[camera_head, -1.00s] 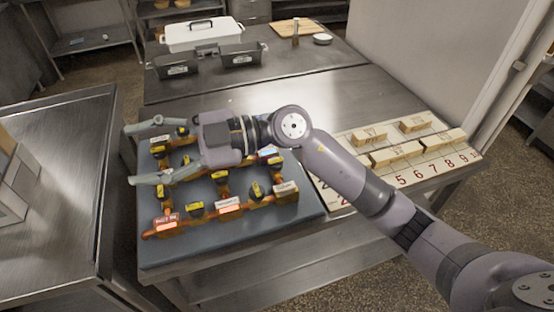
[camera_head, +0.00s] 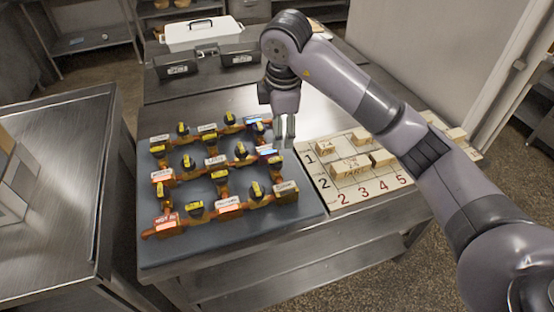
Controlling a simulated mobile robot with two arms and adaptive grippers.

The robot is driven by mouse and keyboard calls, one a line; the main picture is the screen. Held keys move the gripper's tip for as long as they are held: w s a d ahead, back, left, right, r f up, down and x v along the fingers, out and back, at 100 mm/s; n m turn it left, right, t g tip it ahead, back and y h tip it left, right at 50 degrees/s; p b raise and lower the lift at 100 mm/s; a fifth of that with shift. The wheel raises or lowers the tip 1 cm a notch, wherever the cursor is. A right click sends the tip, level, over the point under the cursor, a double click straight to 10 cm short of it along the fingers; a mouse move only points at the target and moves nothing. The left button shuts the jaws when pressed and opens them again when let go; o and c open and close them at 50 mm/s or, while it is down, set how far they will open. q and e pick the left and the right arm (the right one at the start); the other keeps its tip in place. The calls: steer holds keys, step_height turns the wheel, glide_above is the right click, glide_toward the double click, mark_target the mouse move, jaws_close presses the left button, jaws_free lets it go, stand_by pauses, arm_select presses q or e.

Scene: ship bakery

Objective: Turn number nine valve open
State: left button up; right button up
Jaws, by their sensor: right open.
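A grey-blue board (camera_head: 200,248) carries a grid of copper-coloured pipes with several black-and-yellow valve knobs, such as the front right valve (camera_head: 257,190) and the middle valve (camera_head: 240,151). The knob numbers are too small to read, so I cannot tell which valve is number nine. My right gripper (camera_head: 285,134) points down just beyond the board's back right corner, near the back right valve (camera_head: 259,128). Its fingers are apart with nothing seen between them. My left gripper is not in view.
A numbered board (camera_head: 341,199) with wooden blocks (camera_head: 352,168) lies to the right, partly hidden by my right arm. Small labelled boxes, some lit red, sit along the pipes. Black bins (camera_head: 240,56) and a white container (camera_head: 203,36) stand at the back.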

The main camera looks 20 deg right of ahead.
mark_target(277, 159)
steer(key=p+x, duration=0.2)
steer(key=x, duration=1.2)
steer(key=shift+a, duration=0.15)
steer(key=shift+c, duration=0.6)
steer(key=c, duration=1)
steer(key=shift+c, duration=0.2)
